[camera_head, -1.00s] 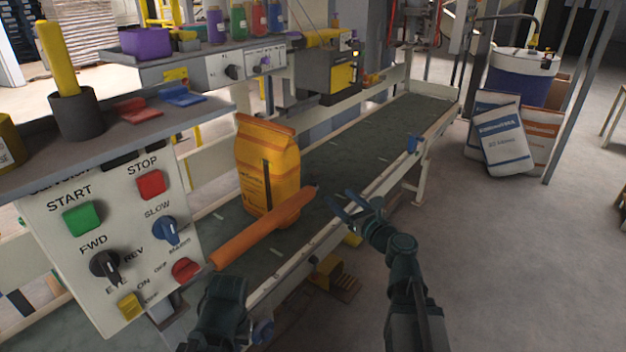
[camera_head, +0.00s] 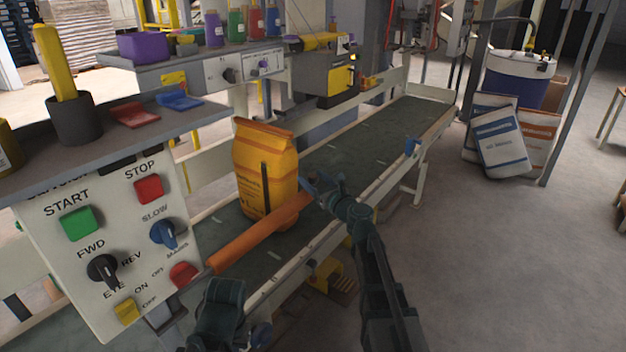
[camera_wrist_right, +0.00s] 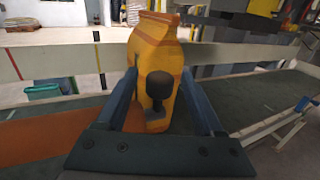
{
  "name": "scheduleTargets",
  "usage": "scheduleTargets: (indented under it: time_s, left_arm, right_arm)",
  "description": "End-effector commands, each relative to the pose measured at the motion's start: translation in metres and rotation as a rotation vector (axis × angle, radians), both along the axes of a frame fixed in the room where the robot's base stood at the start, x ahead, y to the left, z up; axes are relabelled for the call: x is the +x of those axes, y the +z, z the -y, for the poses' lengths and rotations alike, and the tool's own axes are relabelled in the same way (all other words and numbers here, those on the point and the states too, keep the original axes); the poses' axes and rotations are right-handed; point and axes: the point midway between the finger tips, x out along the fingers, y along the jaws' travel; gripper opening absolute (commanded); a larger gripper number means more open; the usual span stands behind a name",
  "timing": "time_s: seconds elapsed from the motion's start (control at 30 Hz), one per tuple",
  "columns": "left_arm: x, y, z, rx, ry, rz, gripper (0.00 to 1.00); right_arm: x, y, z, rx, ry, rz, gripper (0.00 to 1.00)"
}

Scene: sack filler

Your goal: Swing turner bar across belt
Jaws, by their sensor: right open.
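The orange turner bar (camera_head: 255,236) lies slantwise over the belt (camera_head: 345,158), in front of the sack. The orange-yellow sack (camera_head: 268,165) stands upright on the belt against the bar's far side. My right gripper (camera_head: 312,188) is open at the bar's far end. In the right wrist view, a dark knob (camera_wrist_right: 159,86) on a post stands between the open fingers (camera_wrist_right: 160,92), with the sack behind it. Whether the fingers touch the knob cannot be told. My left arm shows at the bottom of the head view, but its fingers cannot be made out.
A control panel (camera_head: 110,240) with buttons and knobs stands at the left, close to the bar's near end. The belt's front rail (camera_head: 385,178) runs along the near side. White sacks (camera_head: 500,140) lean by a blue drum at the back right. The floor at the right is clear.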

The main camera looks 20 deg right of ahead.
Motion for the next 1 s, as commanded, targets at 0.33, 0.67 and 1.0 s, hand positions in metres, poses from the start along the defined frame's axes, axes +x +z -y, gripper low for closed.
scheduleTargets:
  time_s: [0.33, 0.67, 1.0]
  left_arm:
    - [0.0000, 0.0000, 0.0000, 0.000, 0.000, 0.000, 0.00]
    - [0.0000, 0.0000, 0.0000, 0.000, 0.000, 0.000, 0.00]
    - [0.0000, 0.0000, 0.0000, 0.000, 0.000, 0.000, 0.00]
  right_arm:
    - [0.0011, 0.0000, -0.0006, 0.000, 0.000, 0.000, 0.60]
    - [0.0010, 0.0000, -0.0006, 0.000, 0.001, 0.000, 0.01]
    - [0.0010, 0.0000, -0.0005, 0.000, 0.001, 0.000, 0.00]
